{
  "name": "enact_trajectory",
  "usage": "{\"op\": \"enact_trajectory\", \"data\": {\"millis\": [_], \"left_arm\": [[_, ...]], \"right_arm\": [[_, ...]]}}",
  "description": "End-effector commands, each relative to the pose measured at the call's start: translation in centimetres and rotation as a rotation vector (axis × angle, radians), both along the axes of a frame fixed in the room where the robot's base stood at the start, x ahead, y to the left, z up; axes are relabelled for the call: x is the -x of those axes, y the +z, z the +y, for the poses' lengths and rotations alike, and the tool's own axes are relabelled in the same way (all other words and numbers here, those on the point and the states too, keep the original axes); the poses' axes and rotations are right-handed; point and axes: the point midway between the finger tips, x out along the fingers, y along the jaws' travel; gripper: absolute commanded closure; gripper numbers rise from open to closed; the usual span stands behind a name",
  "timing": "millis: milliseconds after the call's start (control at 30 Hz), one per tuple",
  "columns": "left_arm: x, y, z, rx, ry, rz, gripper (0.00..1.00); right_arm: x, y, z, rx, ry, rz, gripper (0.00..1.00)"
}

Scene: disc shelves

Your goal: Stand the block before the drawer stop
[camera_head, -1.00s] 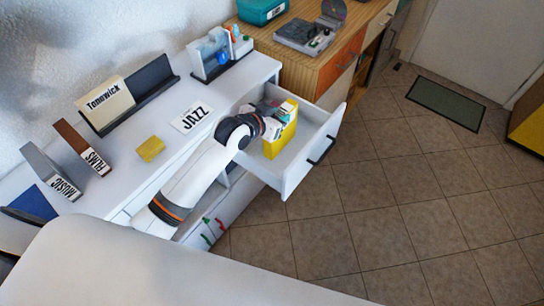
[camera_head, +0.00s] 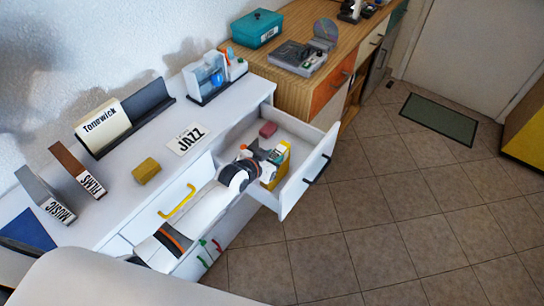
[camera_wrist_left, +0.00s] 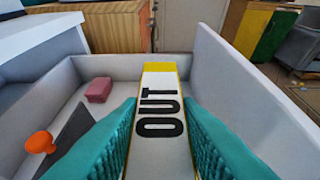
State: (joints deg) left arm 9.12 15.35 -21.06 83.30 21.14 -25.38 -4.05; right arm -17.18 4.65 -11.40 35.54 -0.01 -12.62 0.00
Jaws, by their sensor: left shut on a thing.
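My left gripper (camera_head: 266,160) is inside the open white drawer (camera_head: 296,188). Its teal fingers are shut on a tall yellow-and-white piece marked OUT; it shows between them in the wrist view (camera_wrist_left: 160,108) and as a yellow shape in the head view (camera_head: 281,168). I cannot tell whether its base touches the drawer floor. A small pink block (camera_head: 268,129) lies in the drawer's far corner, apart from the gripper, also in the wrist view (camera_wrist_left: 98,89). An orange knob (camera_wrist_left: 40,142) on a dark plate is beside the left finger. My right gripper is not in view.
The white counter holds a yellow block (camera_head: 146,170), a JAZZ card (camera_head: 188,139) and upright label pieces. A wooden cabinet (camera_head: 300,85) adjoins it. The drawer's front panel (camera_head: 310,175) bounds the right side; tiled floor beyond is clear.

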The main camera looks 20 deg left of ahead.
Motion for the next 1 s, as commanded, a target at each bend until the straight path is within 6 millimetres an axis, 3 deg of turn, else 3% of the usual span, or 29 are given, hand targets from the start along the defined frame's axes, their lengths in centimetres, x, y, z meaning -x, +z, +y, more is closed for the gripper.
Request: {"op": "enact_trajectory", "data": {"millis": [100, 133, 267, 667, 1000], "left_arm": [[0.0, -0.3, 0.0, 0.0, 0.0, 0.0, 1.0], [0.0, -0.3, 0.0, 0.0, 0.0, 0.0, 0.68], [0.0, -0.3, 0.0, 0.0, 0.0, 0.0, 0.48], [0.4, 0.2, 0.2, 0.0, 0.0, 0.0, 0.48], [5.4, 3.1, 2.0, -0.001, 0.0, 0.0, 0.48]], "right_arm": [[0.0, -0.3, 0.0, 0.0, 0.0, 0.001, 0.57], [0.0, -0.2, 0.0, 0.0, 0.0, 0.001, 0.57], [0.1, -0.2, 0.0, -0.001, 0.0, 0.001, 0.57], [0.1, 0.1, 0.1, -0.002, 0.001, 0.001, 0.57], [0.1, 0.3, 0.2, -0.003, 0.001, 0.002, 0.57]]}}
